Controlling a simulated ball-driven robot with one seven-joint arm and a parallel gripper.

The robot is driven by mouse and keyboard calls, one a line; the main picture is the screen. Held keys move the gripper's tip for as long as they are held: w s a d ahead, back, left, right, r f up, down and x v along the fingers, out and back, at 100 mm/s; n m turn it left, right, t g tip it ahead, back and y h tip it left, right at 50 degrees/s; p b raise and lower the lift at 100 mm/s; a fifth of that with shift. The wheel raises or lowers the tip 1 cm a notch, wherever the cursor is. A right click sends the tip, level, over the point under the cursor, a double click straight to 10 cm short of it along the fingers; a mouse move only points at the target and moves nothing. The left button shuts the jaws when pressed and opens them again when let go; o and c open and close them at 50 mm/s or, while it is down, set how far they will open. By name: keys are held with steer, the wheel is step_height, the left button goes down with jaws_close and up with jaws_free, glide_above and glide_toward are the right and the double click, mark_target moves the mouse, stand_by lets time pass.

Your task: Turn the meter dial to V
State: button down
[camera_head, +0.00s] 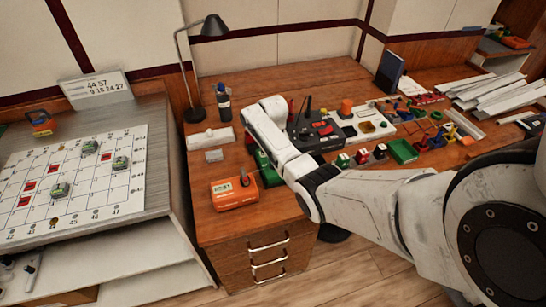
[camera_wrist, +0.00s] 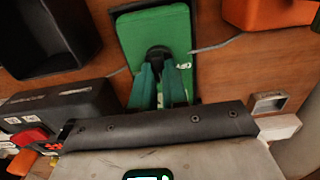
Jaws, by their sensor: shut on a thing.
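A green-faced meter (camera_wrist: 150,30) with a dark rim lies on the wooden desk in the wrist view. Its black round dial (camera_wrist: 158,52) is at the lower middle of the face. My gripper (camera_wrist: 163,70), with teal fingers, is shut on the dial. The fingers cover part of the dial, so its pointer direction cannot be told. A small white marking shows right of the dial, too small to read. In the head view the green meter (camera_head: 266,170) is mostly hidden behind my arm, and the gripper's fingertips cannot be seen.
An orange device (camera_head: 235,193) with a display sits left of the meter; grey cable runs beside the meter. A black breaker box (camera_head: 315,132) and small coloured parts fill the desk to the right. A lamp (camera_head: 213,26) and bottle (camera_head: 223,103) stand behind.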

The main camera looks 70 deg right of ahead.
stand_by(0.3)
steer(key=c, duration=1.1)
jaws_free()
steer(key=shift+c, duration=0.2)
step_height(320, 180, up, 11)
steer(key=shift+f, duration=0.15)
